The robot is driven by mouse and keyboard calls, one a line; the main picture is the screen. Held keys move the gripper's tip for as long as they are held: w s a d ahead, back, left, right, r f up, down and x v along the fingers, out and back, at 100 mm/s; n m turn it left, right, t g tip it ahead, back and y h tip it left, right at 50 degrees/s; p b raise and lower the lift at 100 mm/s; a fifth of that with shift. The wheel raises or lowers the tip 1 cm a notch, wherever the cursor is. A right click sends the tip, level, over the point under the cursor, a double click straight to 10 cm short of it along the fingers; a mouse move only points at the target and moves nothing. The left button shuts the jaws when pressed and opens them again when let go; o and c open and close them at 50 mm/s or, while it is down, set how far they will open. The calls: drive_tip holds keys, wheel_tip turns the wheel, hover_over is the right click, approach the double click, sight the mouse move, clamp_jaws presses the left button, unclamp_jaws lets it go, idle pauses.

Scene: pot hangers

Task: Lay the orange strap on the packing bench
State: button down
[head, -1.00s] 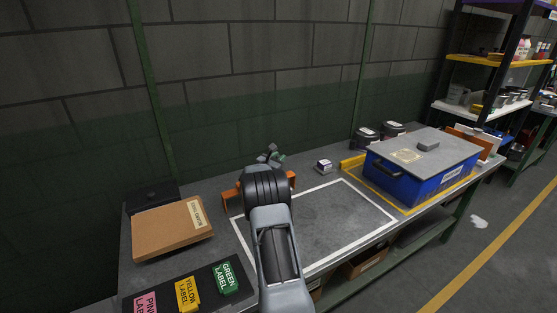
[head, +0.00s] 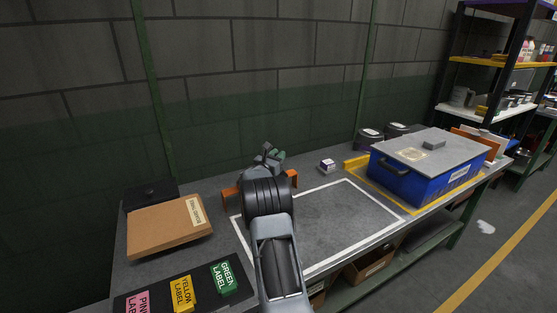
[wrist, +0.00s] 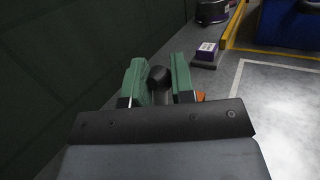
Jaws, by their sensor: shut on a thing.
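The orange strap (head: 230,197) shows in the head view as two pieces, one on each side of my arm, each with an end bent down. Its middle is hidden behind my wrist. A small orange bit also shows beside the right finger in the wrist view (wrist: 201,97). My gripper (head: 272,155) has green fingers and is over the back of the packing bench (head: 330,226). In the wrist view my gripper (wrist: 159,80) has a dark round knob between its fingers; how it joins the strap is hidden. I cannot tell whether the strap touches the bench.
A white-outlined area on the bench is clear. A blue lidded bin (head: 425,177) stands at right, with a small purple-and-white box (head: 327,166) and dark tubs (head: 369,138) nearby. A cardboard box (head: 168,228) and label blocks (head: 224,276) lie at left. A wall rises behind.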

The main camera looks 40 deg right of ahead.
drive_tip(key=c, duration=0.9)
unclamp_jaws()
drive_tip(key=shift+c, duration=0.2)
drive_tip(key=b+v, duration=0.1)
drive_tip(key=v, duration=1.2)
drive_tip(key=shift+a, duration=0.35)
drive_tip(key=shift+s+f, duration=0.15)
drive_tip(key=shift+f, duration=0.05)
